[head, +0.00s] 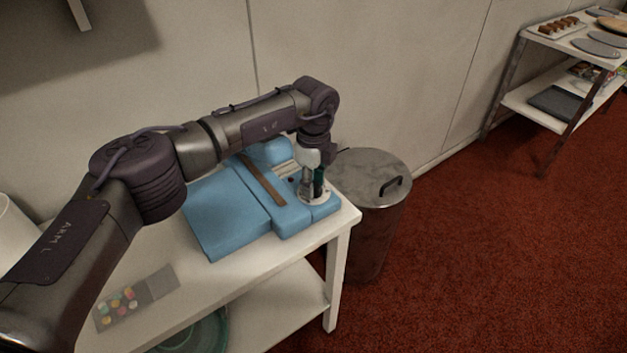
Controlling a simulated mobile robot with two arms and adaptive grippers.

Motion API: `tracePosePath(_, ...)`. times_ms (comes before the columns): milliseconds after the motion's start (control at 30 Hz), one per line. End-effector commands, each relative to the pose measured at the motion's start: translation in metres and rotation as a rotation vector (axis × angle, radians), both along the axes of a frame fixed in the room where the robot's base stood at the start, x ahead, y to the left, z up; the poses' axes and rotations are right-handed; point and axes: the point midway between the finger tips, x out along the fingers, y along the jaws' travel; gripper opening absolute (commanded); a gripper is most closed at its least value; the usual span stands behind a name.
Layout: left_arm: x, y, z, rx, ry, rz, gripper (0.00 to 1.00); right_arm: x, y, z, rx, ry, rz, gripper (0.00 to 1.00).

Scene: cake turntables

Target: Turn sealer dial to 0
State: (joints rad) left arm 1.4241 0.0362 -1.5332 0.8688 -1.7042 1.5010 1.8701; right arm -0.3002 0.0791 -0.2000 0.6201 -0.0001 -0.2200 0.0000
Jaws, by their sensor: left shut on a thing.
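The blue sealer (222,222) lies on the white table, with a brown strip (262,181) across it. A round white dial plate (328,197) is on the sealer's right end. My left gripper (313,193) points down over this plate and is shut on the dial, whose knob is mostly hidden between the fingers. The dial's setting cannot be read. My right gripper is not in view.
A metal bin (375,225) with a black-handled lid stands right of the white table (345,222). A card with coloured dots (122,306) lies at the table's front left. A shelf rack (515,100) stands at the far right. Red carpet is open at right.

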Motion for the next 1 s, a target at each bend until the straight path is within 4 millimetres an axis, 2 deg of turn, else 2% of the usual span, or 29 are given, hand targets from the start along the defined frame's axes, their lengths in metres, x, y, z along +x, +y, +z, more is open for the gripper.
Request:
tracePosePath(267, 0.001, 0.0, 0.001, -0.002, -0.003, 0.003, 0.03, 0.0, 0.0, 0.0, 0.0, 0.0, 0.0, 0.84)
tracePosePath(300, 0.001, 0.0, 0.001, -0.002, -0.003, 0.003, 0.39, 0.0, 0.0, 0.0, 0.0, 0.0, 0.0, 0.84)
tracePosePath(367, 0.001, 0.0, 0.001, -0.002, -0.003, 0.003, 0.49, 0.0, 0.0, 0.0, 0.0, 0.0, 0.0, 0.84)
tracePosePath(633, 0.0, 0.0, 0.001, -0.001, 0.0, 0.001, 0.49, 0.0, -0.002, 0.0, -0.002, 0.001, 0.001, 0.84)
tracePosePath(767, 0.001, 0.0, 0.007, -0.001, -0.002, 0.001, 0.49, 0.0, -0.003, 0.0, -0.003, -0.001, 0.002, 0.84)
tracePosePath(867, 0.001, 0.0, 0.023, -0.001, -0.004, 0.001, 0.49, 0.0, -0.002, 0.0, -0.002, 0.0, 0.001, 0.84)
tracePosePath(1000, 0.001, 0.0, 0.053, -0.002, -0.006, 0.001, 0.49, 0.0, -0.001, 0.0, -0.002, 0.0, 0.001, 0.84)
